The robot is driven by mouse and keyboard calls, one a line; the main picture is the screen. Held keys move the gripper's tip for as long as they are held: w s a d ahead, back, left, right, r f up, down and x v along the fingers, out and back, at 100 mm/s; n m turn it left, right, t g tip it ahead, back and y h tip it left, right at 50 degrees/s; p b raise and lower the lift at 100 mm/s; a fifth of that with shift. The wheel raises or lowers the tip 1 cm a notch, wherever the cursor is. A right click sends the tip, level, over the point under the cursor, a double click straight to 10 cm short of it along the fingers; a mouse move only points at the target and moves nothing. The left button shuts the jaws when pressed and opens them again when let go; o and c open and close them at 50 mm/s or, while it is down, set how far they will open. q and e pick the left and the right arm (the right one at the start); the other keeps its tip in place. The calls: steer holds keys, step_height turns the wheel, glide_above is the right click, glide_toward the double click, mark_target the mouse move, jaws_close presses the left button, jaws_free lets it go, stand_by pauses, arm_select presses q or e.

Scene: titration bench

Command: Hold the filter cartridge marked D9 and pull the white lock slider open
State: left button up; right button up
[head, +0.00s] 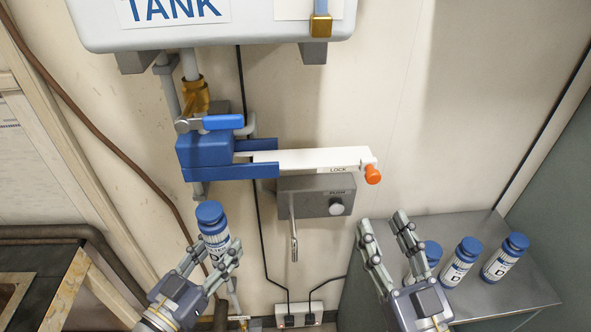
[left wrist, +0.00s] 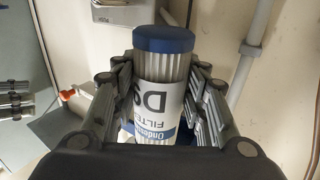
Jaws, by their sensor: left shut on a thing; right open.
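My left gripper (head: 218,262) is shut on a filter cartridge (head: 211,216) with a blue cap and a white label, held upright below the blue housing. In the left wrist view the cartridge (left wrist: 163,85) sits between both fingers of the gripper (left wrist: 163,105); its label shows a D and a partly hidden second character. The white lock slider (head: 315,158), marked LOCK, runs out to the right of the blue housing (head: 205,150) and ends in an orange knob (head: 372,174). My right gripper (head: 385,232) is open and empty, below and apart from the knob.
Several similar cartridges, such as one at the right (head: 505,258), stand on a grey shelf (head: 527,292). A grey box (head: 315,196) with a PUSH button (head: 337,206) and a spout is under the slider. A tank (head: 245,30) hangs above. A blue valve handle (head: 222,122) sits over the housing.

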arm_select(q)
steer(key=shift+s+r, duration=0.1)
steer(key=shift+s, duration=2.1)
